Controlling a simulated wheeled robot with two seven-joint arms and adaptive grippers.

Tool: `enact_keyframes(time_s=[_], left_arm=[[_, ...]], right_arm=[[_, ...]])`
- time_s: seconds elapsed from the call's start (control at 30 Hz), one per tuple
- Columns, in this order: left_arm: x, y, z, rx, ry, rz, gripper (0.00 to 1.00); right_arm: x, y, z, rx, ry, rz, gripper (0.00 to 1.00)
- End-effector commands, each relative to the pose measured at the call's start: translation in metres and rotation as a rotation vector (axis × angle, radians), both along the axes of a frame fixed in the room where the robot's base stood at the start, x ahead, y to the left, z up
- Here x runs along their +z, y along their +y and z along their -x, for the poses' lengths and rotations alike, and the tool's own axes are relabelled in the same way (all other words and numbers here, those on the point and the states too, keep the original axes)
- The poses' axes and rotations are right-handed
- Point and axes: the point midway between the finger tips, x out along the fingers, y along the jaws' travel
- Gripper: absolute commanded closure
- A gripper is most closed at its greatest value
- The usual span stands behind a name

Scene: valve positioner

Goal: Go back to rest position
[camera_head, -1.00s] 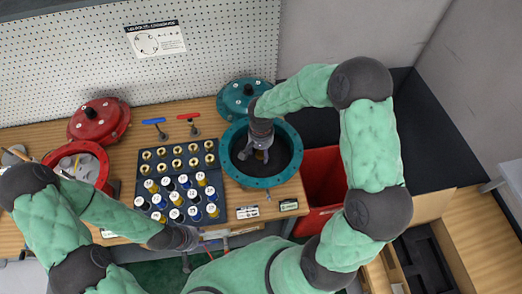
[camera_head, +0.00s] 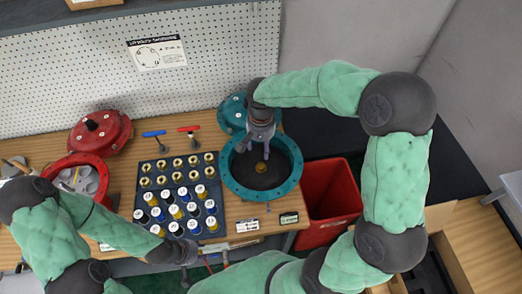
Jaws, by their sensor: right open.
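My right gripper (camera_head: 258,143) is above the far part of the teal round housing (camera_head: 289,183), pointing down. It is open and holds nothing that I can see. A small brass-coloured piece (camera_head: 262,167) sits inside the housing, below the fingers and apart from them. My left gripper (camera_head: 205,268) is low at the front edge of the bench, in front of the black tray (camera_head: 221,222). Its fingers are small and partly hidden, so I cannot tell whether they are open.
The tray holds several brass, blue, yellow and dark fittings. A red housing (camera_head: 101,193) and red lid (camera_head: 99,131) are at left. A teal lid (camera_head: 232,110) is partly hidden behind my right arm. A red bin (camera_head: 331,198) stands right of the bench.

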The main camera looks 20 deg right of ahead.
Motion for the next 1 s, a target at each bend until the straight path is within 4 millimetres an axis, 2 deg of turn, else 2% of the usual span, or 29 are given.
enact_keyframes(time_s=[0.57,0.67,1.0], left_arm=[[0.001,0.0,0.0,0.0,0.0,0.0,0.6],[0.009,0.0,0.0,0.0,0.0,0.0,0.6],[0.059,0.0,0.0,0.0,-0.001,0.0,0.6]], right_arm=[[0.004,0.0,0.0,0.0,0.0,0.0,0.41],[0.012,0.0,0.0,0.0,0.0,0.0,0.41],[0.062,0.0,0.0,0.0,-0.001,0.0,0.41]])
